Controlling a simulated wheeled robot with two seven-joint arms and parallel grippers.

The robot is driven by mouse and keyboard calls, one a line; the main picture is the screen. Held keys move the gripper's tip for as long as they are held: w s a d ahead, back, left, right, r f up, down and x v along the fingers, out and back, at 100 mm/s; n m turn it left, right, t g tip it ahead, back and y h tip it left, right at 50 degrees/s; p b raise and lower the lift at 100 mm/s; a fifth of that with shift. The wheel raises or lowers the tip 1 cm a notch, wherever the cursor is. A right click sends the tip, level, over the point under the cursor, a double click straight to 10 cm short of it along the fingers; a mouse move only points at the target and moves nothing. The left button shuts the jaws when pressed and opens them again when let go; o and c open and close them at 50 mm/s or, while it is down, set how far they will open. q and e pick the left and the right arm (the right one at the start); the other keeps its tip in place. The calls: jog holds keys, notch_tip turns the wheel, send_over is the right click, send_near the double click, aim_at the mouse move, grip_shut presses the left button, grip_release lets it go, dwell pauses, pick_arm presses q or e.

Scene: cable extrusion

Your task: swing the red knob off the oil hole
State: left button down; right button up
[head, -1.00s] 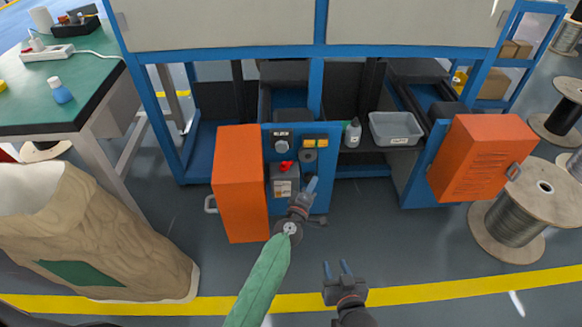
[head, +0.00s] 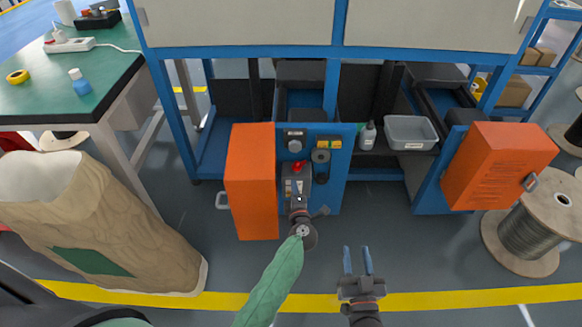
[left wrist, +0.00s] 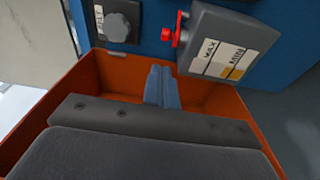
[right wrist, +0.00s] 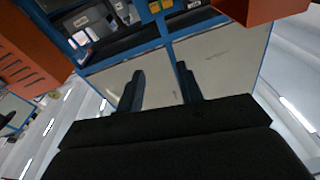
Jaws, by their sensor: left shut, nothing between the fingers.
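The red knob (head: 297,168) sits on top of a grey oil box (head: 304,184) on the blue panel (head: 329,172) of the machine. In the left wrist view the red knob (left wrist: 180,30) is at the box's upper left edge, and the box (left wrist: 235,45) carries MAX and MIN labels. The oil hole cannot be made out. My left gripper (head: 298,192) is shut and empty, in front of the box and below the knob. Its fingertips (left wrist: 162,72) show apart from the knob in the left wrist view. My right gripper (head: 358,250) is open and empty, low over the floor.
An open orange door (head: 252,185) stands just left of the panel, close to my left gripper. A grey bin (head: 411,132) and a bottle (head: 368,135) stand on the shelf to the right. A wire spool (head: 530,228) stands at far right.

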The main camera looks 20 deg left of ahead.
aim_at(299, 163)
pick_arm(q)
jog(key=shift+w, duration=0.15)
pick_arm(e)
jog(key=shift+r, duration=0.15)
